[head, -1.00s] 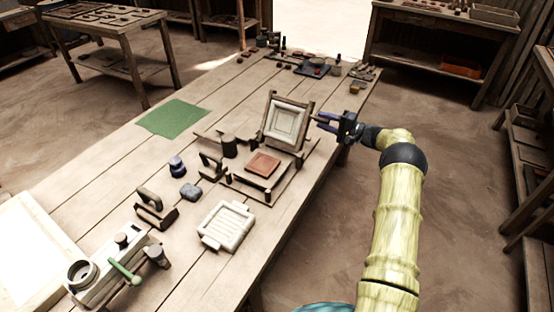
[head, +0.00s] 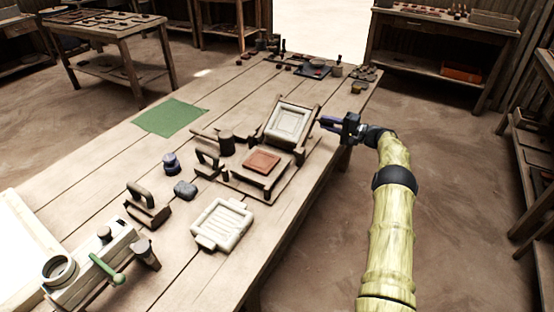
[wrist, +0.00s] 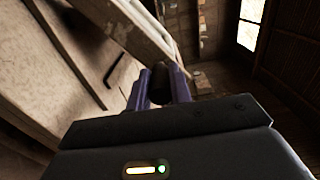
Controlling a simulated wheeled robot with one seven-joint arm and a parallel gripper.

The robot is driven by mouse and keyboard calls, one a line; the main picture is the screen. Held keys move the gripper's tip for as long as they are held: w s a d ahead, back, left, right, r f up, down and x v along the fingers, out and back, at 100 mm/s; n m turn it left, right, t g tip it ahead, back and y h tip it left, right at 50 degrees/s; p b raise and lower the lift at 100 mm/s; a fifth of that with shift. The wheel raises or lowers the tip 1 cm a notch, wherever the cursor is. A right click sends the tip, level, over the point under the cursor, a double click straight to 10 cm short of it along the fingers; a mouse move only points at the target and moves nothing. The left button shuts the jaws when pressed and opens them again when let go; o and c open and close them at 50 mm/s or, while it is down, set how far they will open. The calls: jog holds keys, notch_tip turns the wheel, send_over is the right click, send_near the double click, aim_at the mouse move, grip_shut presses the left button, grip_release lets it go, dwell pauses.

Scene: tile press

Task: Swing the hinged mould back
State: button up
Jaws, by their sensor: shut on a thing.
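The hinged mould (head: 288,123) is a wooden frame with a pale panel. It stands tilted back, away from its base (head: 245,180), at the far side of the press. A reddish clay tile (head: 262,162) lies on the base. My gripper (head: 322,122) is at the right upper edge of the mould. In the wrist view my gripper (wrist: 160,84) has its purple fingers shut on a dark, rounded part, apparently the mould's handle (wrist: 160,78). The mould's pale frame (wrist: 135,35) runs past the fingers there. The hinge is too small to make out.
A green mat (head: 170,118) lies farther left.

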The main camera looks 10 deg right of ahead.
jog(key=f+b, duration=0.1)
jog(key=b, duration=0.1)
jog(key=w+b, duration=0.1)
jog(key=b, duration=0.1)
jog(key=shift+d+f, duration=0.35)
jog(key=shift+f, duration=0.05)
jog(key=f+b, duration=0.6)
jog(key=shift+d, duration=0.2)
jog(key=o, duration=0.6)
jog(key=shift+o, duration=0.2)
